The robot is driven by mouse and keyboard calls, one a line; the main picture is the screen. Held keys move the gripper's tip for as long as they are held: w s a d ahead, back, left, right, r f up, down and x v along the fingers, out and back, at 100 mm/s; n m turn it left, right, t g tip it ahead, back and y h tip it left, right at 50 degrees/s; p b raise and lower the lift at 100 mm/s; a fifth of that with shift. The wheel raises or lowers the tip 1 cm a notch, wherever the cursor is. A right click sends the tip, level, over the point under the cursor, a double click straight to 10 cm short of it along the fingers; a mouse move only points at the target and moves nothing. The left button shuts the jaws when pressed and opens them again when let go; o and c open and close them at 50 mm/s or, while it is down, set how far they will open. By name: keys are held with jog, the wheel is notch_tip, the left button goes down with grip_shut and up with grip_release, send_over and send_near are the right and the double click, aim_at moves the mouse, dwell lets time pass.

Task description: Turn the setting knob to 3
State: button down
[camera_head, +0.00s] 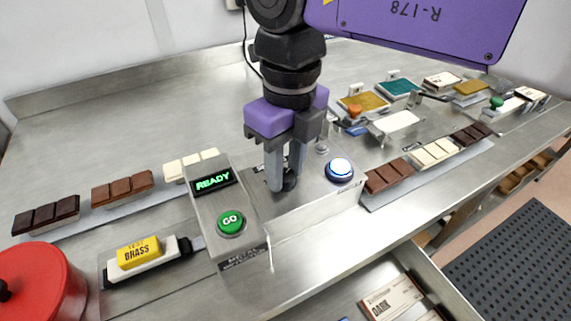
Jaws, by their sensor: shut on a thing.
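The setting knob (290,181) is a small dark knob on top of the steel machine housing (315,212). My gripper (284,176) points down from above and is shut on the knob, with a grey finger on either side of it. The fingers hide much of the knob, and I cannot read its pointer or the numbers of its scale. The machine's display (213,181) shows READY in green letters. A green GO button (231,221) sits below the display. A blue-ringed white button (340,169) is to the right of the knob.
A yellow block marked TEST BRASS (138,252) lies on a white carrier at the left. Chocolate bars (122,188) stand in rows on both sides of the machine. A red round object (42,285) is at the lower left. An open drawer with boxes (392,300) is below the front edge.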

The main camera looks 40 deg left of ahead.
aim_at(287, 173)
dwell(0.3)
jog(key=c, duration=1)
grip_release()
jog(key=shift+c, duration=0.2)
jog(key=shift+r, duration=0.1)
notch_tip(287, 173, up, 8)
jog(key=shift+w+f, duration=0.15)
